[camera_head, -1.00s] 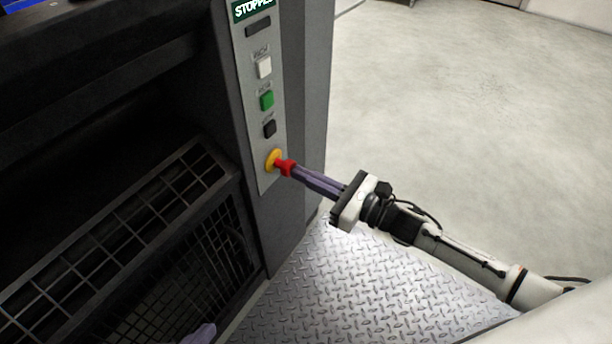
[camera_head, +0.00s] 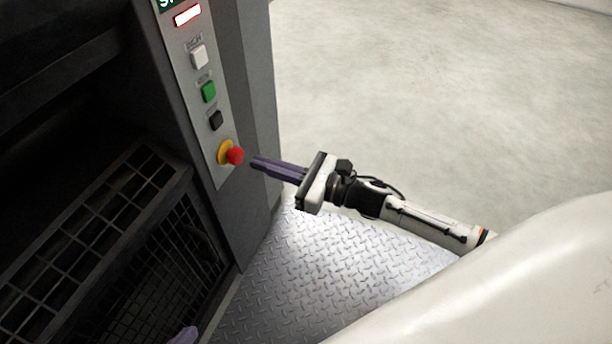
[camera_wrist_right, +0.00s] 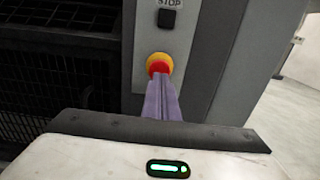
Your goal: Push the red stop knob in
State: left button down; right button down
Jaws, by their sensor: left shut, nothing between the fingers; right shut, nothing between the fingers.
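The red stop knob (camera_head: 235,156) sits close against its yellow collar (camera_head: 223,151) at the bottom of the grey control panel (camera_head: 222,178). It also shows in the right wrist view (camera_wrist_right: 159,64), just beyond the purple fingertips, which overlap its lower edge there. My right gripper (camera_head: 254,162) is shut and empty. Its fingers point at the knob, with a small gap between tips and knob in the head view; the right gripper also shows in the wrist view (camera_wrist_right: 161,84). My left gripper (camera_head: 185,336) shows only as a purple tip at the bottom edge, with nothing in it.
Above the knob are a black button (camera_head: 216,120), a green button (camera_head: 208,92), a white button (camera_head: 199,57) and a lit red-white lamp (camera_head: 187,15). A dark mesh guard (camera_head: 165,265) is at the left. A tread plate (camera_head: 320,265) lies below; pale floor (camera_head: 420,90) is open at right.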

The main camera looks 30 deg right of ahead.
pick_arm(q)
jog(key=shift+s+a+r+n+t+p, duration=0.25)
jog(key=shift+a+r+n+t+p, duration=0.15)
jog(key=shift+p, duration=0.45)
pick_arm(e)
jog(key=v, duration=1.1)
pick_arm(q)
jog(key=shift+d, duration=0.1)
